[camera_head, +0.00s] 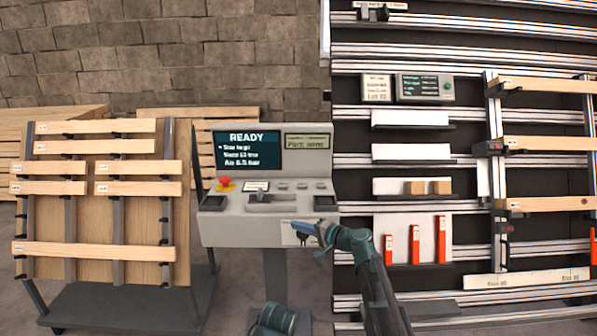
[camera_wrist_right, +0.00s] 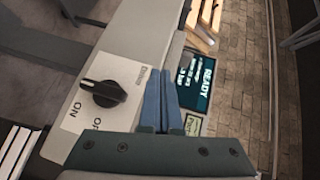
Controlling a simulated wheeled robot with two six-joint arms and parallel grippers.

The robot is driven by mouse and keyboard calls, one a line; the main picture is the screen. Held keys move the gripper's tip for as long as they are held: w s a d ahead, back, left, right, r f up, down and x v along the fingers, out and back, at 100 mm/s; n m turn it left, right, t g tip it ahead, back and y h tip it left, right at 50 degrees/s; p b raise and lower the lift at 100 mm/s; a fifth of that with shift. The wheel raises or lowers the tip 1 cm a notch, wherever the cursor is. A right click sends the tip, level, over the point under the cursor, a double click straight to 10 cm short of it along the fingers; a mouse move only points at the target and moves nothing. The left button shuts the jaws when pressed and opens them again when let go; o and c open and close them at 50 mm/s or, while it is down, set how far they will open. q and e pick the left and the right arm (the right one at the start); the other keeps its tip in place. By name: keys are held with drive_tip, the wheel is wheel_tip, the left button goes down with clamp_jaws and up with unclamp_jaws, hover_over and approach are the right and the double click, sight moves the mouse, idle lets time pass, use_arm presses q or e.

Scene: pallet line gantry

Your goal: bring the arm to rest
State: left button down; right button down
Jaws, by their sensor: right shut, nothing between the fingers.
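My right gripper (camera_head: 322,232) is in front of the control console (camera_head: 225,232), near its lower front panel. In the right wrist view its two blue fingers (camera_wrist_right: 168,82) are shut together with nothing between them. A black rotary knob (camera_wrist_right: 103,93) on a white plate marked ON and OFF stands to the left of the fingers, apart from them. In the head view the gripper and arm hide part of that front panel. My left gripper is not in view.
The console screen (camera_head: 248,151) reads READY; a red button (camera_head: 225,182) sits below it. A slatted wooden panel on a cart (camera_head: 90,300) stands left. A railed rack (camera_head: 465,160) with red-orange pieces (camera_head: 416,244) stands right, close to my right arm.

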drive_tip(key=s+d+f+n+g+h, duration=0.3)
drive_tip(key=s+f, duration=0.4)
drive_tip(key=s, duration=0.3)
drive_tip(key=s+d+f+n+g+h, duration=0.2)
drive_tip(key=s+f+g+h, duration=0.1)
drive_tip(key=s+f, duration=0.5)
drive_tip(key=s+d+f+n+g+h, duration=0.1)
drive_tip(key=s+d+g+h, duration=0.15)
drive_tip(key=s+d, duration=0.45)
drive_tip(key=s+d+f+g+h, duration=0.1)
drive_tip(key=s+d+f+h, duration=0.1)
drive_tip(key=s+d+h, duration=0.45)
drive_tip(key=s+a+r+n+p, duration=0.2)
drive_tip(key=a+r+p, duration=0.4)
drive_tip(key=r+p, duration=0.3)
drive_tip(key=s+a+r+n+y+p, duration=0.1)
drive_tip(key=s+a+r+n+p, duration=0.1)
drive_tip(key=s+a+r+p, duration=0.2)
drive_tip(key=a+r+g+p, duration=0.1)
drive_tip(key=a+r+p, duration=0.2)
drive_tip(key=r+p, duration=0.3)
drive_tip(key=shift+s+y, duration=0.3)
drive_tip(key=shift+s, duration=0.05)
